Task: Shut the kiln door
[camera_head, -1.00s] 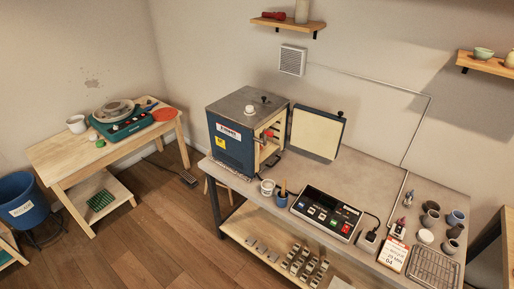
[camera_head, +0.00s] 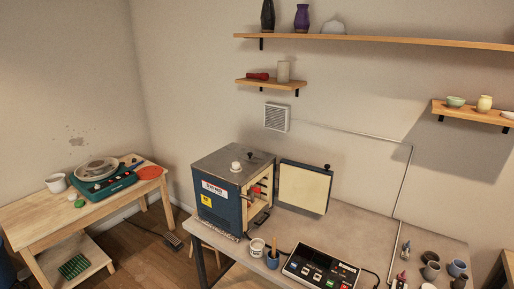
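The kiln (camera_head: 222,197) is a dark blue box with a grey metal top, standing on the left end of the grey workbench. Its right side is open and shows a pale inner chamber (camera_head: 259,201) with something red at the opening. The kiln door (camera_head: 304,187) is a flat panel with a cream inner face and dark edge, swung wide open to the right of the kiln. A dark knob sits at its top right corner. Neither of my grippers is in view.
A white tub (camera_head: 256,247), a blue cup (camera_head: 272,259) with tools and a control box (camera_head: 319,269) stand on the bench in front of the kiln and door. Several small pots are at the right. A wooden table (camera_head: 40,223) with a pottery wheel (camera_head: 97,172) is at the left. Shelves (camera_head: 370,40) hang above.

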